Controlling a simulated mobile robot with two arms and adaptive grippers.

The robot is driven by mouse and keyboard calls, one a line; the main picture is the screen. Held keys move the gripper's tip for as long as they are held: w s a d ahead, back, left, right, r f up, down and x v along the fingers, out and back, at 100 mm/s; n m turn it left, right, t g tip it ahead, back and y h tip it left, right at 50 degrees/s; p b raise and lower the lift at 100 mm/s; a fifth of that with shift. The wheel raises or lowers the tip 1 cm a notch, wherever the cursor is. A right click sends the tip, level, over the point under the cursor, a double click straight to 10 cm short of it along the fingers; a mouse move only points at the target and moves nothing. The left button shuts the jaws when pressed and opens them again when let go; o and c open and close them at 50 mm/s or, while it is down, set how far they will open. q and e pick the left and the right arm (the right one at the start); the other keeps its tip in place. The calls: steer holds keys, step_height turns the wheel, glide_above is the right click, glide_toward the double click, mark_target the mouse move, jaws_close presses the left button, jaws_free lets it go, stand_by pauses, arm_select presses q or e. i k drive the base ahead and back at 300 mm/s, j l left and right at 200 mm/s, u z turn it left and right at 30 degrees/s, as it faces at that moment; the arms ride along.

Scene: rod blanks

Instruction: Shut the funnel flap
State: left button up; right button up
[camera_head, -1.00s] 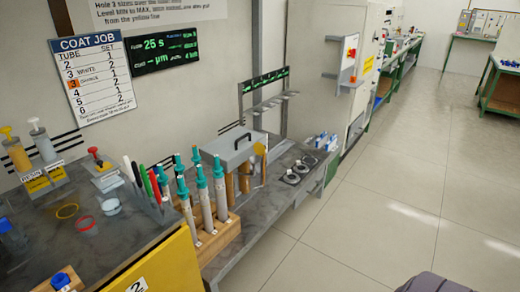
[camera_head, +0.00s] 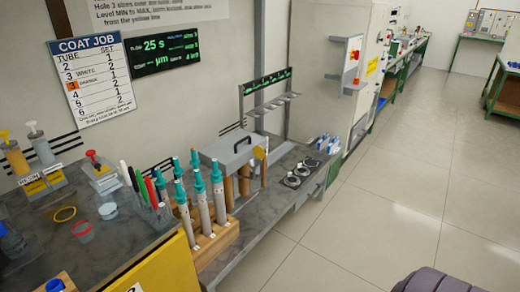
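I cannot pick out a funnel or its flap for certain in the head view. A grey box with a dark handle on top (camera_head: 232,148) stands on the bench at the middle. A small yellow disc (camera_head: 259,152) shows at its right side, and brown cylinders (camera_head: 244,181) stand below it. Whether any of these belongs to a funnel I cannot tell. Neither of my grippers is in view.
A wooden rack (camera_head: 214,240) with several teal-capped tubes stands in front of the grey box. Dark round fittings (camera_head: 292,181) lie on the bench to its right. A yellow cabinet front (camera_head: 165,265) is at lower left.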

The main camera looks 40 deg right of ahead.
mark_target(258, 151)
steer(key=l+u, duration=0.2)
steer(key=l, duration=0.85)
steer(key=l+u, duration=0.15)
steer(key=l, duration=0.95)
steer(key=l+u, duration=0.2)
steer(key=l, duration=0.85)
